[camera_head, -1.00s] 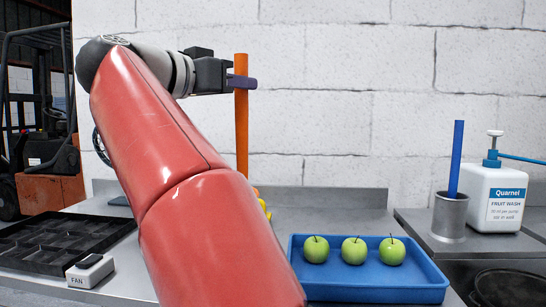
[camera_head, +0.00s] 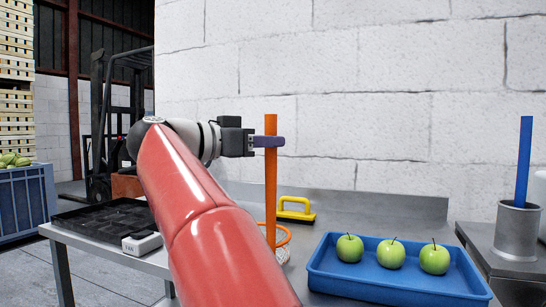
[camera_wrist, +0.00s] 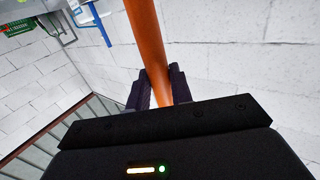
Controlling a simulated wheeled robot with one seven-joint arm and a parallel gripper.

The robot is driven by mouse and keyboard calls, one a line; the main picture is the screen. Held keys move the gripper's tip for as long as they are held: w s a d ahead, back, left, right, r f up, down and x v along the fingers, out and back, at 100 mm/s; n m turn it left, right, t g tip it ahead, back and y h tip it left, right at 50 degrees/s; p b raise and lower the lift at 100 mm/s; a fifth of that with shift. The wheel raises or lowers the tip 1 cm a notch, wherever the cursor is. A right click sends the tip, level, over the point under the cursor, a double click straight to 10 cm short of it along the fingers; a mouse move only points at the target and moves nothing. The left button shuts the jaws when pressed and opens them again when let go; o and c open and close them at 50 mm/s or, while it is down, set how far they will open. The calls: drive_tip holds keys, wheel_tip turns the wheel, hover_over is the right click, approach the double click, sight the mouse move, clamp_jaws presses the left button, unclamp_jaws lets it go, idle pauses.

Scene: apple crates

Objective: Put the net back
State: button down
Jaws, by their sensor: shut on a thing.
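The net has a long orange handle (camera_head: 271,180) and an orange hoop (camera_head: 283,235) with pale mesh below it. My gripper (camera_head: 268,142) is shut on the upper part of the handle and holds it upright. In the wrist view the handle (camera_wrist: 148,40) runs between the two dark jaws (camera_wrist: 158,90). The hoop is low, close to the bench; my red arm hides part of it, and I cannot tell whether the mesh touches the bench.
A blue tray (camera_head: 400,284) with three green apples (camera_head: 391,254) stands right of the net. A yellow-handled tool (camera_head: 296,208) lies behind it. A metal cup (camera_head: 516,235) holds a blue rod (camera_head: 523,160). A black compartment tray (camera_head: 100,218) and FAN box (camera_head: 142,242) are left.

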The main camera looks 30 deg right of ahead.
drive_tip(key=shift+s, duration=0.1)
drive_tip(key=shift+f, duration=0.1)
drive_tip(key=c, duration=1.2)
unclamp_jaws()
drive_tip(key=shift+c, duration=0.2)
drive_tip(key=a+p, duration=0.2)
drive_tip(key=a, duration=1)
drive_tip(key=shift+s+r, duration=0.25)
drive_tip(key=shift+s, duration=0.1)
